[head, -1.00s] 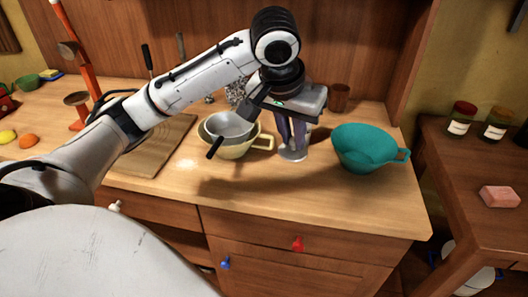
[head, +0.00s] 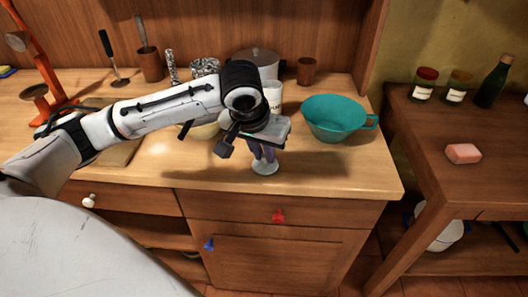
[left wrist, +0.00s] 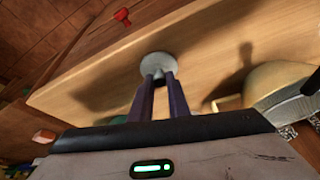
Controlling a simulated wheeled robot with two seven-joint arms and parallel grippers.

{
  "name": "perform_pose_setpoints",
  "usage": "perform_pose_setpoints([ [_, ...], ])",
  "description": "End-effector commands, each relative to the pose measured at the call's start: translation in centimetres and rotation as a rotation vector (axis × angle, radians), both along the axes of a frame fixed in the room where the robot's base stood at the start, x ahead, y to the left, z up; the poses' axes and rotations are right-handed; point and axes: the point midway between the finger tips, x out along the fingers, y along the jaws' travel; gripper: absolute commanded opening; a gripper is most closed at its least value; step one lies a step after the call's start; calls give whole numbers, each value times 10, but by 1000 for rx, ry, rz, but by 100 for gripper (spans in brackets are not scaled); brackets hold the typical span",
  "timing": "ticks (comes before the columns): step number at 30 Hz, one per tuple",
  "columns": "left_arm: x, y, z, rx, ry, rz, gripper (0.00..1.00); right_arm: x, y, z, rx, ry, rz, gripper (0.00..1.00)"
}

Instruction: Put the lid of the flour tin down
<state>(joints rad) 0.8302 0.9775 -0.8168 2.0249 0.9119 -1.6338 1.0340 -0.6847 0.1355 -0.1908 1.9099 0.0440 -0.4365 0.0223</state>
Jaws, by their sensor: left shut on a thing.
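The lid (head: 265,168) is a small pale grey disc, also seen in the left wrist view (left wrist: 158,68). My left gripper (head: 262,157) is shut on it, its two purple-grey fingers (left wrist: 158,93) meeting at the disc's middle. The lid is over the front part of the wooden counter (head: 335,176), close to the front edge; I cannot tell whether it touches the wood. A white tin (head: 273,92) with dark lettering, likely the flour tin, stands behind my gripper, its lower part hidden by my arm. My right gripper is not in view.
A teal bowl (head: 335,118) stands right of my gripper. A cream bowl (left wrist: 278,85) is partly hidden by my arm. A grey pot (head: 256,58) and brown cup (head: 308,71) stand behind. The counter's front right is clear.

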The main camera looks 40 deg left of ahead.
Motion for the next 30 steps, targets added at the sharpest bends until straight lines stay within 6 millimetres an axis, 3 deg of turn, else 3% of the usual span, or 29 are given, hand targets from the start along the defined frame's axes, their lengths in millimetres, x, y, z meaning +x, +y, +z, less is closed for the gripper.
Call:
perform_pose_setpoints([
  [7, 0, 0, -3, -1, 1, 0, 0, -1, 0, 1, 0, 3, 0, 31],
  [8, 0, 0, -3, -1, 1, 0, 20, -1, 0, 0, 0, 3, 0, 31],
  [11, 0, -1, -3, -1, 1, 0, 34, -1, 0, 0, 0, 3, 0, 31],
  [22, 0, -1, 3, 0, -2, -1, 34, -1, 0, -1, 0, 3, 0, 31],
  [30, -18, -6, 52, -2, -6, -2, 34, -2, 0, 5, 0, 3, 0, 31],
])
